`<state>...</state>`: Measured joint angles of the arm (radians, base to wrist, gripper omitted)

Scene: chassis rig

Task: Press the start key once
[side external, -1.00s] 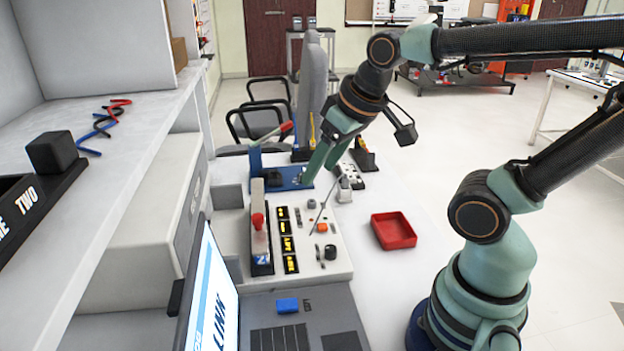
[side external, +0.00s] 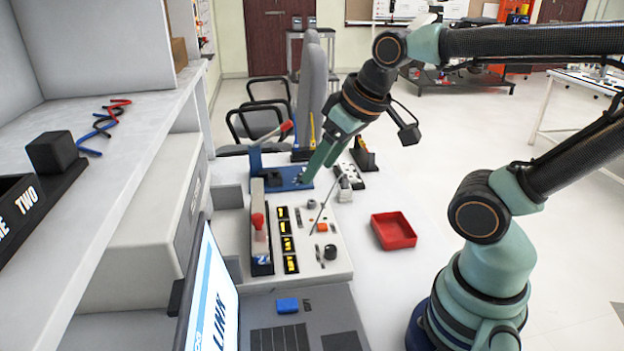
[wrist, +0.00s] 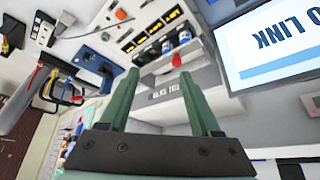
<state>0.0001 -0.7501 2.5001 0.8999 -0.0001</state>
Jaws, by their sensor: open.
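No key that I can read as "start" shows. A blue key (side external: 288,305) sits on the dark keyboard deck of the laptop at the front. A small orange button (side external: 322,227) sits on the pale control panel (side external: 338,262), beside a black knob (side external: 330,252). My gripper (side external: 314,172) is at the panel's far end, in front of the blue fixture, well away from the blue key. Its green fingers point down and to the left. In the wrist view my gripper (wrist: 160,73) is open, with nothing between the fingers.
A red-topped lever (side external: 258,221) stands on the panel's left. A blue fixture with a red-handled lever (side external: 286,178) is behind it. An empty red tray (side external: 394,230) lies on the bench at right. The laptop screen (side external: 214,300) and shelf (side external: 150,130) bound the left side.

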